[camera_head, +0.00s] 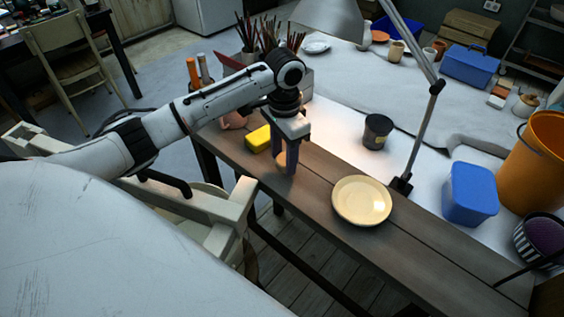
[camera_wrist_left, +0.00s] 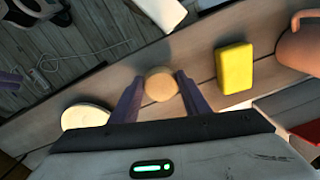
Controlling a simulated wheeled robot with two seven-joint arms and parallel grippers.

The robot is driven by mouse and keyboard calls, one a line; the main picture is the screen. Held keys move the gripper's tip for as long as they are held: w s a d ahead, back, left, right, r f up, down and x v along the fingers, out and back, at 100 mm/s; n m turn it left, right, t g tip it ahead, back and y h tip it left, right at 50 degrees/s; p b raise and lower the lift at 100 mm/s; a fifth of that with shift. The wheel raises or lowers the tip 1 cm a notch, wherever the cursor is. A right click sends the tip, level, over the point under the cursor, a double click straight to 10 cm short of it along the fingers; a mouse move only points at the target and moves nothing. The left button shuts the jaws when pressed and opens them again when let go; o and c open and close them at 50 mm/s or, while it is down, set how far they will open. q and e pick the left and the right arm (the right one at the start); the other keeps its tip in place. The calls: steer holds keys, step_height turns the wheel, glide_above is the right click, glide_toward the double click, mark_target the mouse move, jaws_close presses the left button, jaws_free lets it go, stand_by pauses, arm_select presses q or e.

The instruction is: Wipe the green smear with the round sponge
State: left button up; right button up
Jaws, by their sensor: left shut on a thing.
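My left gripper (camera_head: 286,168) points down over the brown wooden table, with its fingers on either side of the round tan sponge. The round sponge (camera_wrist_left: 160,85) shows between the fingertips in the left wrist view, and part of it shows in the head view (camera_head: 281,159). The gripper is shut on it, low over the boards; I cannot tell whether the sponge touches the table. I see no green smear in either view; the gripper and arm hide part of the table. My right gripper is not in view.
A yellow block (camera_head: 257,139) lies just left of the gripper. A cream plate (camera_head: 361,201) sits to its right. A black cup (camera_head: 377,131), a lamp base (camera_head: 401,186) and a blue container (camera_head: 470,194) stand farther right. Bare boards lie between gripper and plate.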

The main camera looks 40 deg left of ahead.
arm_select(q)
steer(key=shift+r, duration=2.25)
